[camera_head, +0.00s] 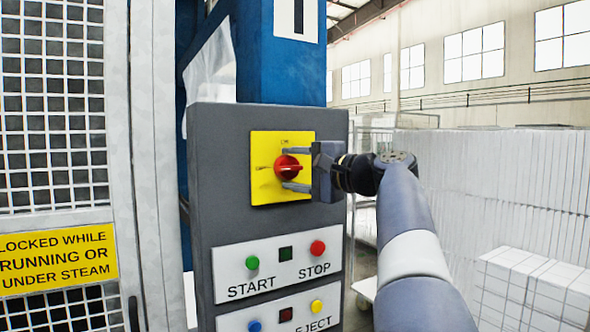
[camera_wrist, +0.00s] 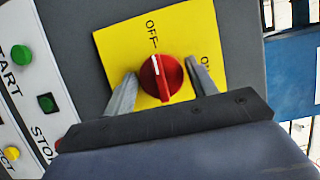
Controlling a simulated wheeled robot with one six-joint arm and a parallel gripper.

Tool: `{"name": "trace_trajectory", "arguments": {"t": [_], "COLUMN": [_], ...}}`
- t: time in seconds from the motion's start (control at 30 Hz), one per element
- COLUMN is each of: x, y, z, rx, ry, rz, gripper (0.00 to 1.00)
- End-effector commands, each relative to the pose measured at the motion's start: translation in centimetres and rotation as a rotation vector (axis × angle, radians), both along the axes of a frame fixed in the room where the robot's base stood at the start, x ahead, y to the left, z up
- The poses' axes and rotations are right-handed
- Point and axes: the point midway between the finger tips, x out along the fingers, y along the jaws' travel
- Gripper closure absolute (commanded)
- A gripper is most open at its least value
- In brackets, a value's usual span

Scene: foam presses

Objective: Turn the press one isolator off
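The press one isolator is a red rotary knob (camera_head: 287,167) on a yellow plate (camera_head: 263,188), at the top of a grey control box. In the wrist view the knob (camera_wrist: 160,80) has a white pointer line that lines up with the OFF mark on the plate (camera_wrist: 118,48). The ON label is at the right there, partly hidden by a finger. My gripper (camera_head: 296,169) reaches in from the right. In the wrist view my gripper (camera_wrist: 161,69) is open, with one finger on each side of the knob and visible gaps to it.
Below the isolator is a white panel (camera_head: 232,297) with a green START button (camera_head: 252,263) and a red STOP button (camera_head: 318,248). A lower panel has blue and yellow buttons. A mesh guard (camera_head: 55,110) stands at left. White foam stacks (camera_head: 500,180) are at right.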

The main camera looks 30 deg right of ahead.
Motion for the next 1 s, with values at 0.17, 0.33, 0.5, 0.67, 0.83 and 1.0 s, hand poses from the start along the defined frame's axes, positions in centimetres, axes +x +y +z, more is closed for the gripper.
{"name": "trace_trajectory", "arguments": {"t": [0.17,0.33,0.5,0.67,0.83,1.0], "x": [0.0,0.0,-0.6,-2.7,-5.7,-8.1], "y": [0.0,0.0,-0.3,-1.3,-2.7,-3.8], "z": [0.0,0.0,0.0,-0.2,-0.1,-0.1], "rx": [0.001,0.001,0.0,0.0,0.0,0.001], "ry": [0.0,0.0,-0.001,-0.002,-0.001,-0.001], "rz": [0.0,0.0,-0.002,-0.006,-0.006,-0.005], "gripper": [0.31,0.31,0.31,0.31,0.31,0.31]}}
